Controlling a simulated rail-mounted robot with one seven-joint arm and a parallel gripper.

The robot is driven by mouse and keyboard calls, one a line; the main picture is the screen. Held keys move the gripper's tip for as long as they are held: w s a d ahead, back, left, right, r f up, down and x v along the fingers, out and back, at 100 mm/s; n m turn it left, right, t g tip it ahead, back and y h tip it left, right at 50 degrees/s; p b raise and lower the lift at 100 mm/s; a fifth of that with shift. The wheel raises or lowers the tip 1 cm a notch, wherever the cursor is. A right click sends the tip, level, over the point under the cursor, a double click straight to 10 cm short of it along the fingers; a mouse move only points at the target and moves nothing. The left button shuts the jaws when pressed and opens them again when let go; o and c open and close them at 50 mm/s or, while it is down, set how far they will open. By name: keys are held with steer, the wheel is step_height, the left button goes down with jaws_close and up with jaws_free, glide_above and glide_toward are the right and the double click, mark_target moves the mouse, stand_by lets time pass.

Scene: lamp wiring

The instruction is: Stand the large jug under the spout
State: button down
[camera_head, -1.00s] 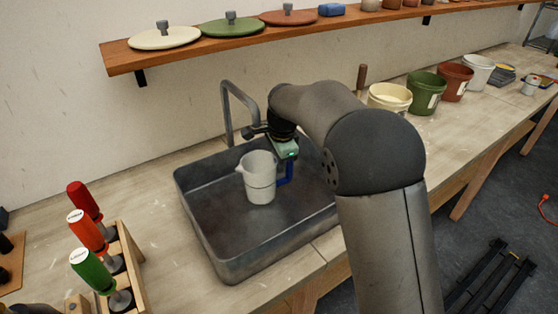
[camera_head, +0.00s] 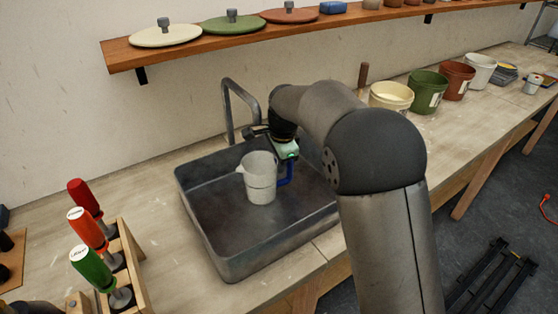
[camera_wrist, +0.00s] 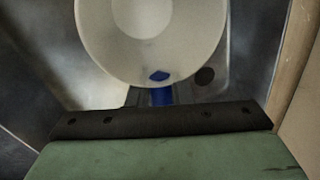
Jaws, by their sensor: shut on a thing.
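The large jug (camera_head: 260,180) is whitish, with a pouring lip on its left and a blue handle on its right. It is upright inside the grey sink (camera_head: 226,258); I cannot tell whether its base touches the sink floor. My gripper (camera_head: 285,172) is at the jug's right side, shut on the blue handle; its fingers are mostly hidden. In the wrist view I look down into the round jug (camera_wrist: 140,55), with a bit of blue handle at its near side. The curved grey spout (camera_head: 229,112) rises behind the sink, behind and left of the jug.
A rack (camera_head: 130,262) with several coloured-handled tools stands left of the sink. Several buckets, including a green one (camera_head: 426,92), stand on the bench at the right. A wooden shelf (camera_head: 300,27) with lids runs above. The sink's front floor is clear.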

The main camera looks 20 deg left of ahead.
steer(key=shift+f, duration=0.2)
steer(key=c, duration=1.2)
jaws_free()
steer(key=shift+r, duration=0.15)
step_height(320, 180, up, 16)
steer(key=s+d, duration=0.2)
steer(key=s+d+n, duration=0.1)
steer(key=s+d, duration=0.2)
steer(key=d, duration=0.4)
steer(key=s+d+f+n+g+h, duration=0.1)
steer(key=s+d+f+n, duration=0.25)
steer(key=s+d, duration=0.4)
steer(key=s+d+f+n, duration=0.2)
steer(key=s+d+f, duration=0.3)
steer(key=s+d, duration=0.3)
steer(key=s+d+f+n, duration=0.4)
steer(key=s+d+f, duration=0.2)
steer(key=s, duration=0.5)
steer(key=shift+d+f+b, duration=0.35)
steer(key=shift+f+b, duration=0.1)
steer(key=shift+f, duration=0.2)
